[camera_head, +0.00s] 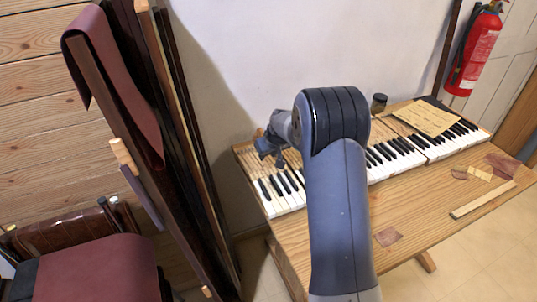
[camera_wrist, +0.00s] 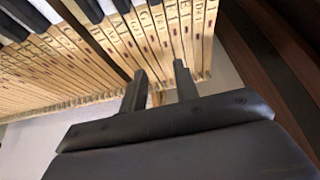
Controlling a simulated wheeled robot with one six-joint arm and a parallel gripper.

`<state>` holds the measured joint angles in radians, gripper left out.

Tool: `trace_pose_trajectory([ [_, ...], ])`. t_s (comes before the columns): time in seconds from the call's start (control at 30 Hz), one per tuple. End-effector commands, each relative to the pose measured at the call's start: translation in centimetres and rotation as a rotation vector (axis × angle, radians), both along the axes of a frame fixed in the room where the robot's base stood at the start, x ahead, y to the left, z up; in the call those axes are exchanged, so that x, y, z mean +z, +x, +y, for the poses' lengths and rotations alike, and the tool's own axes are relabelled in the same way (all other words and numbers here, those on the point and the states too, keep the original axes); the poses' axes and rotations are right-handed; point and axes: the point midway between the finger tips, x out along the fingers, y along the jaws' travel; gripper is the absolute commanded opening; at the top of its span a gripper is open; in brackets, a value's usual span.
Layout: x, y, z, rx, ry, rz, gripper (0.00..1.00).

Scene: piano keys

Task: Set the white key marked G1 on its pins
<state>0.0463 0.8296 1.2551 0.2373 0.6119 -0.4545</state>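The piano keyboard (camera_head: 392,166) lies on a wooden table, with white and black keys toward the front and bare wooden key sticks behind. My gripper (camera_head: 268,150) is over the keyboard's left end, partly hidden by my arm. In the wrist view my gripper (camera_wrist: 160,72) has its two fingers apart, near the rear ends of lettered key sticks (camera_wrist: 165,38). No lifted key shows between the fingers. A dark narrow gap (camera_wrist: 116,60) runs between key sticks left of the fingers. I cannot make out the mark G1 or tell which key bears it; my arm hides part of the keyboard.
A paper sheet (camera_head: 425,117) lies on the keyboard's right part, and a small dark jar (camera_head: 379,103) stands behind it. Cloth scraps (camera_head: 388,237) and a wooden strip (camera_head: 482,199) lie on the table (camera_head: 430,215). Tall dark boards (camera_head: 185,130) stand left of the keyboard.

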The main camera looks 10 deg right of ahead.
Motion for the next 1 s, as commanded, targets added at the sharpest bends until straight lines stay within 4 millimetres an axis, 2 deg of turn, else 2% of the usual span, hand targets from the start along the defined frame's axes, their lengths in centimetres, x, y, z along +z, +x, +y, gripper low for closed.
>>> trace_pose_trajectory([
  [0.17, 0.0, 0.0, 0.0, 0.000, 0.000, 0.000, 0.43],
  [0.47, 0.3, 0.0, 0.0, 0.000, 0.000, 0.000, 0.43],
  [1.0, 4.5, 0.0, 0.0, 0.000, -0.001, -0.001, 0.43],
])
